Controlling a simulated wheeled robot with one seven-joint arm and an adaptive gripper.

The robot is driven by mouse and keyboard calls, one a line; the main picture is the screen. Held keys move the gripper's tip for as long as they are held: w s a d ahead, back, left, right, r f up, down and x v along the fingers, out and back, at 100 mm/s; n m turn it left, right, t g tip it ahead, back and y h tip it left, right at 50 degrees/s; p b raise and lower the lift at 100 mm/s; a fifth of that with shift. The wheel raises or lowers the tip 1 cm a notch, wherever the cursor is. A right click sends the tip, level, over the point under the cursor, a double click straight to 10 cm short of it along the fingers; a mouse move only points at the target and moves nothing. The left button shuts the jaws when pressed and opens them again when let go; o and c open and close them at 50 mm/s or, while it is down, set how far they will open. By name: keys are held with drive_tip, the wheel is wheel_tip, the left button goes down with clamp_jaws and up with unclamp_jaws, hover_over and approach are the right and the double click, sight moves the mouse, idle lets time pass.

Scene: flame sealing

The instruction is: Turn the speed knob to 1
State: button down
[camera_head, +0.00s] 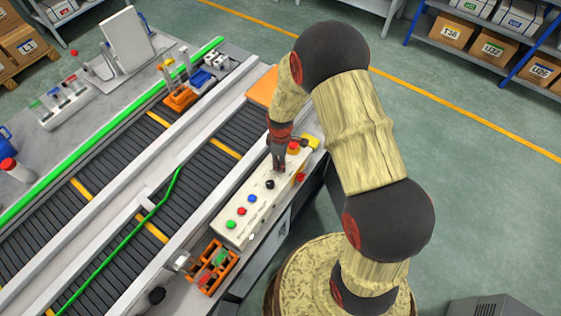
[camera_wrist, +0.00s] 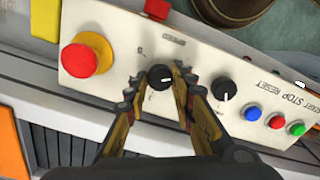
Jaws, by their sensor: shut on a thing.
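The white control panel (camera_head: 240,213) carries two black knobs. In the wrist view, one black knob (camera_wrist: 160,77) with a white pointer mark sits between my gripper's fingertips (camera_wrist: 160,82). My gripper is shut on this knob, with a finger on either side. The other black knob (camera_wrist: 222,89) stands just to the right and is free; it also shows in the head view (camera_head: 270,184). In the head view my gripper (camera_head: 278,167) points down at the panel and hides the held knob. The small markings by the knobs are too blurred to read.
A red emergency button (camera_wrist: 86,59) on a yellow base is left of the held knob. Blue (camera_wrist: 252,113), red (camera_wrist: 277,122) and green (camera_wrist: 297,129) buttons line the right end. A red switch (camera_wrist: 158,9) is at the panel's edge. A roller conveyor (camera_head: 170,215) runs alongside.

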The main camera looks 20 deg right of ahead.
drive_tip(key=c, duration=1.5)
unclamp_jaws()
wheel_tip(320, 180, up, 12)
